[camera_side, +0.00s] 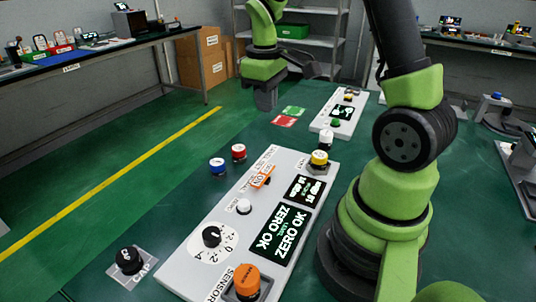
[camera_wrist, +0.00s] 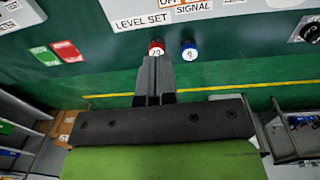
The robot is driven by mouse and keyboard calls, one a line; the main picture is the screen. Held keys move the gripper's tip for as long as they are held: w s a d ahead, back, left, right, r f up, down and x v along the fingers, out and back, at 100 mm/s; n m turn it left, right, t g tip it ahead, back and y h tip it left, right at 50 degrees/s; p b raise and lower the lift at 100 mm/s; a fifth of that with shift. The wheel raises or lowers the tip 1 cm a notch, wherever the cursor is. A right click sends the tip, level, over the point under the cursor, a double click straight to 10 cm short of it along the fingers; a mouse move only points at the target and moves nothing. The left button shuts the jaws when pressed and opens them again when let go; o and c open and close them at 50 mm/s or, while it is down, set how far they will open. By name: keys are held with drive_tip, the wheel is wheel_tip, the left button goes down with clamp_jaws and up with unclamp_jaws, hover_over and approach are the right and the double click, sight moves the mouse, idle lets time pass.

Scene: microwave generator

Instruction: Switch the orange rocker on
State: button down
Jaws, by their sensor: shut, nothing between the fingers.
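The orange rocker (camera_side: 262,177) sits on the white control panel (camera_side: 226,198), near its left long edge in the side view. Lettering reading ON shows on it. I cannot tell which way the rocker is tipped. My gripper (camera_side: 266,102) hangs beyond the panel's far end, above and clear of it. In the wrist view my gripper (camera_wrist: 154,62) has its fingers together and empty, pointing toward the red-sided button.
A red button (camera_side: 238,152) and a blue button (camera_side: 217,166) stand left of the panel. The panel bears a black dial (camera_side: 211,236), white knob (camera_side: 243,206), orange knob (camera_side: 246,281) and yellow-topped knob (camera_side: 319,159). Red and green cards (camera_side: 284,121) lie beyond.

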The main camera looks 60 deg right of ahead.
sight(268, 163)
drive_tip(key=shift+d+f, duration=0.1)
drive_tip(key=shift+f, duration=0.05)
drive_tip(key=f, duration=1.4)
drive_tip(key=shift+d, duration=0.35)
drive_tip(key=shift+r, duration=0.1)
drive_tip(key=shift+d+f, duration=0.1)
drive_tip(key=shift+f, duration=0.4)
drive_tip(key=shift+r, duration=0.15)
drive_tip(key=shift+r, duration=0.7)
